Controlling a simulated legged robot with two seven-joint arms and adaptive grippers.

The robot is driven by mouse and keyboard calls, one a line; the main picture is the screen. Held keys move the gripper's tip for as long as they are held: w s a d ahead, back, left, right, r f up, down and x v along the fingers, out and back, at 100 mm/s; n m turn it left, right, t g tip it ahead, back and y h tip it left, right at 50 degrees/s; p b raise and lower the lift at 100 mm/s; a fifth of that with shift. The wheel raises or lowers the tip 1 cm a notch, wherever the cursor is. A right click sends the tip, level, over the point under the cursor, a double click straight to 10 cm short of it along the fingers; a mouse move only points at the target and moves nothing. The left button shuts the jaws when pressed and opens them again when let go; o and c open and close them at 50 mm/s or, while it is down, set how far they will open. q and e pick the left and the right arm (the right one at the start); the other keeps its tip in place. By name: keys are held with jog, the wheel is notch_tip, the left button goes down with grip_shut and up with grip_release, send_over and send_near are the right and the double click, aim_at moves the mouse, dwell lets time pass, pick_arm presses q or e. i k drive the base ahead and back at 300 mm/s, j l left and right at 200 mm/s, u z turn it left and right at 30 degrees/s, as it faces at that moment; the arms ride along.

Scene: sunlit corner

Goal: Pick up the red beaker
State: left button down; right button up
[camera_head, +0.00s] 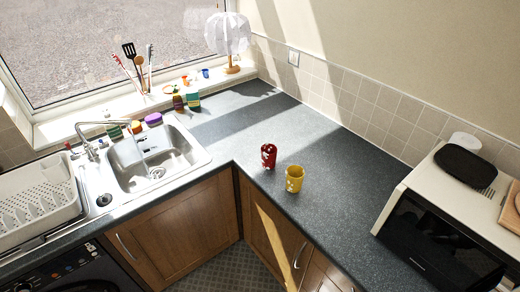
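A red beaker (268,156) with pale markings stands upright on the dark grey countertop (310,150), near the inner corner of its front edge. A yellow beaker (294,179) with a handle-like shape at its side stands close to it, to the right and nearer the front; a small gap lies between them. Neither of my grippers shows in the head view, and nothing touches the red beaker.
A sink (190,146) with a tap and a white dish rack (36,205) lie to the left. A white microwave (440,225) stands at the right. Bottles and sponges sit behind the sink. The counter behind the beakers is clear.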

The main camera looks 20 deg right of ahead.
aim_at(269, 152)
jog(key=k+z, duration=0.15)
jog(key=z, duration=0.8)
